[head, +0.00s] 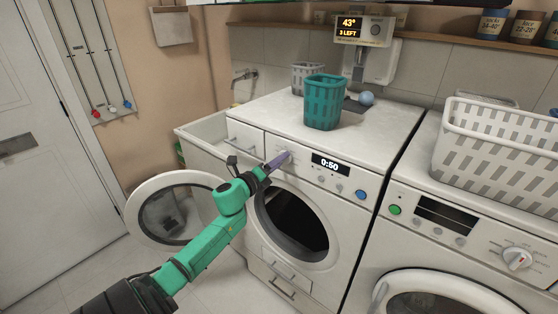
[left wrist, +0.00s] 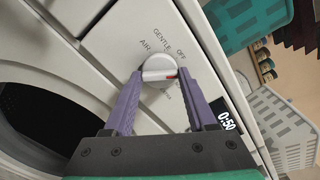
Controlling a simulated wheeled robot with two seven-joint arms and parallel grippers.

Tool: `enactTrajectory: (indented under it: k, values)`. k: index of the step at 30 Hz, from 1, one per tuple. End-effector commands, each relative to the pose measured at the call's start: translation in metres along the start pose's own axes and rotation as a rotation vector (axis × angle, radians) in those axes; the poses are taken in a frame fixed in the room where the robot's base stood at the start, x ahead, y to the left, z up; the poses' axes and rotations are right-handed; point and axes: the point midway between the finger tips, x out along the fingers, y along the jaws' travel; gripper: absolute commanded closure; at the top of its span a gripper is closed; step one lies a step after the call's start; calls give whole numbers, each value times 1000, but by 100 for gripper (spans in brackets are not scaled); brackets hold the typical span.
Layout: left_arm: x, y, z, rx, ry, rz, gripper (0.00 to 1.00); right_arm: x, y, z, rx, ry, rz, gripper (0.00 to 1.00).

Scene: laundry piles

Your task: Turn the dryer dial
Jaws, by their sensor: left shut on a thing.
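The dryer (head: 345,135) is the white machine with its round door open and a display (head: 330,163) reading 0:50. Its dial (left wrist: 158,64) is a white round knob with a red mark on its right side in the left wrist view. Labels around it include AIR, GENTLE and OFF; others are too small to read. My left gripper (head: 281,160) is at the panel left of the display, and its purple fingers (left wrist: 158,78) are shut on the dial, one on each side. In the head view the gripper largely hides the dial. My right gripper is not in view.
The open door (head: 143,206) hangs left of the drum. A teal basket (head: 323,105), a grey basket (head: 305,68) and a blue ball (head: 367,98) are on top. A second machine (head: 455,230) with a white basket (head: 500,143) stands at right.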

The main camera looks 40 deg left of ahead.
Motion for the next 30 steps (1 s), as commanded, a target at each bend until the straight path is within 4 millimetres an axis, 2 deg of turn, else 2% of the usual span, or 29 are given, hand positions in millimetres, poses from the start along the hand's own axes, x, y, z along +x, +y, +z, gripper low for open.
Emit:
enactTrajectory:
  k: [15, 30]
  values:
    - [0, -2, 1, -428, 0, 0, 99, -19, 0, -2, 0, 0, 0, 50]
    - [0, 0, 0, -564, -1, 1, 99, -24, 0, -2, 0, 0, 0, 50]
